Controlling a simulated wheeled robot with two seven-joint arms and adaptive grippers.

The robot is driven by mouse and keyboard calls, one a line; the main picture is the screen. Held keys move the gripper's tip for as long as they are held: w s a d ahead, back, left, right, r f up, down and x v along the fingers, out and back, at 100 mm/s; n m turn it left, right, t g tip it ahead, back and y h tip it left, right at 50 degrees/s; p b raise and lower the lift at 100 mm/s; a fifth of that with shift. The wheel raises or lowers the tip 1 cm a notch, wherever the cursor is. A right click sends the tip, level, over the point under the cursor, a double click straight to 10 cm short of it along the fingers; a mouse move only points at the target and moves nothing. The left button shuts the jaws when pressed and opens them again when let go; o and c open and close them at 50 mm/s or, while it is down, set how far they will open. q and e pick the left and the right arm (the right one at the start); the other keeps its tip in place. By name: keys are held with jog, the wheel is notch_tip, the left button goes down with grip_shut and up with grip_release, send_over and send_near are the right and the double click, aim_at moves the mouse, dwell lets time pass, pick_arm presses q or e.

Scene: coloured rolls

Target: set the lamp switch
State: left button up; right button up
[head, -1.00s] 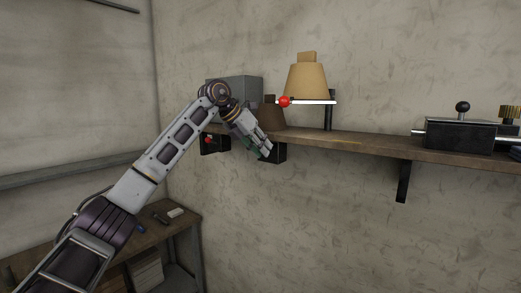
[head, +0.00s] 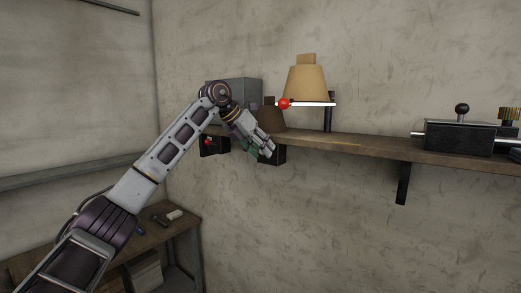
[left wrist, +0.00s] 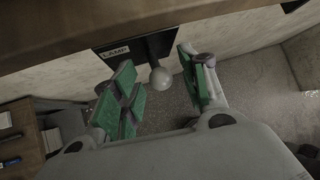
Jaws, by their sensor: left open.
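The lamp switch is a dark lever with a pale ball knob (left wrist: 161,77). It hangs from a black box with a LAMP label (left wrist: 115,52) under the shelf, in the left wrist view. My left gripper (left wrist: 165,92) is open, its green-padded fingers on either side of the knob, with gaps visible. In the head view my left gripper (head: 262,149) is at the shelf's front edge, before the black switch box (head: 274,155), and hides the lever. My right gripper is not in view.
The wooden shelf (head: 365,146) runs along the wall just above my gripper. Another black box with a red knob (head: 208,142) is to the left. A grey box (head: 240,92) and a black device (head: 460,136) stand on the shelf. A low table (head: 150,232) is below.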

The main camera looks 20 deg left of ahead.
pick_arm(q)
jog(key=shift+s, duration=0.1)
jog(key=v, duration=1.2)
dwell(0.7)
